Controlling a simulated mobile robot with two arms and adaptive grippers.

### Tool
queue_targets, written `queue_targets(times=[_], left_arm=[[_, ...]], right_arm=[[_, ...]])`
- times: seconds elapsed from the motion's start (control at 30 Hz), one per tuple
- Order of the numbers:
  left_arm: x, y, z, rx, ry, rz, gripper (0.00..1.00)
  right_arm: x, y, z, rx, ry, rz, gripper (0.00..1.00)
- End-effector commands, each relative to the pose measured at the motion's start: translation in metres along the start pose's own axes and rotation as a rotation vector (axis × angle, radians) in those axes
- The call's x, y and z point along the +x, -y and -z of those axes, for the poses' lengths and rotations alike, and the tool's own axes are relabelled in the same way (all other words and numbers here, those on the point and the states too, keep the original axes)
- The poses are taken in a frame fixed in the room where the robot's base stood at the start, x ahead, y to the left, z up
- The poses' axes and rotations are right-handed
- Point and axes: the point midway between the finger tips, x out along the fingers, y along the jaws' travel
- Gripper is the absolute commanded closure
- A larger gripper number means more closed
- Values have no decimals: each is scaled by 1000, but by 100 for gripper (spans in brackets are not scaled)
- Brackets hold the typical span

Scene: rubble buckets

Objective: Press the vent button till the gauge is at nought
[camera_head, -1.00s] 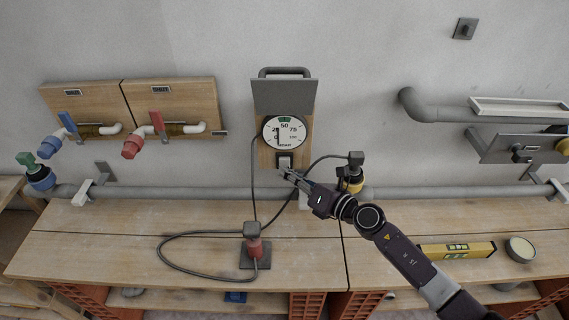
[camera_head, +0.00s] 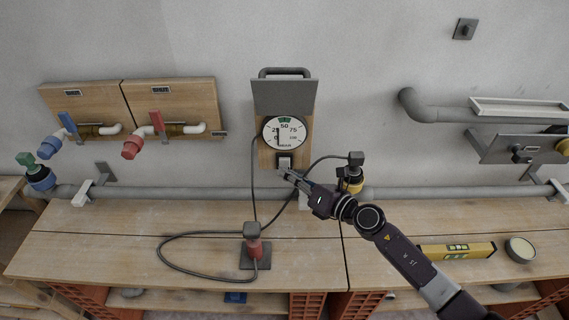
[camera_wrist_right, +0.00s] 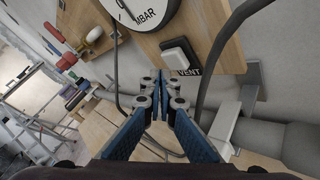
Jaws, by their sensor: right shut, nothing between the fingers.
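The gauge (camera_head: 284,132) is a round white dial on a wooden board on the wall. Its marks run from 0 to 100, and a dark needle shows on the left side of the dial; its exact reading is too small to tell. The vent button (camera_head: 285,161) is a pale rocker in a dark frame under the dial. It also shows in the right wrist view (camera_wrist_right: 179,54), above a VENT label. My right gripper (camera_head: 284,171) is shut and empty just below the button. Its fingertips (camera_wrist_right: 160,78) appear apart from the button. My left gripper is out of view.
A red hand pump (camera_head: 253,247) stands on the bench (camera_head: 110,245), with a hose looping across it. A yellow-based fitting (camera_head: 353,178) stands close to my right gripper. A yellow level (camera_head: 456,250) and a round tin (camera_head: 520,249) lie at the right. Valves line the left wall.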

Motion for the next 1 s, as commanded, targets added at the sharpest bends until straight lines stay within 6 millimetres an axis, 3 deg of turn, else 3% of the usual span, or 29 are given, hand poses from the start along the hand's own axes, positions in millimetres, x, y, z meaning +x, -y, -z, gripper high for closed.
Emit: queue_targets(times=[1.0], left_arm=[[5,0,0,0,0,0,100]], right_arm=[[8,6,-6,0,0,0,100]])
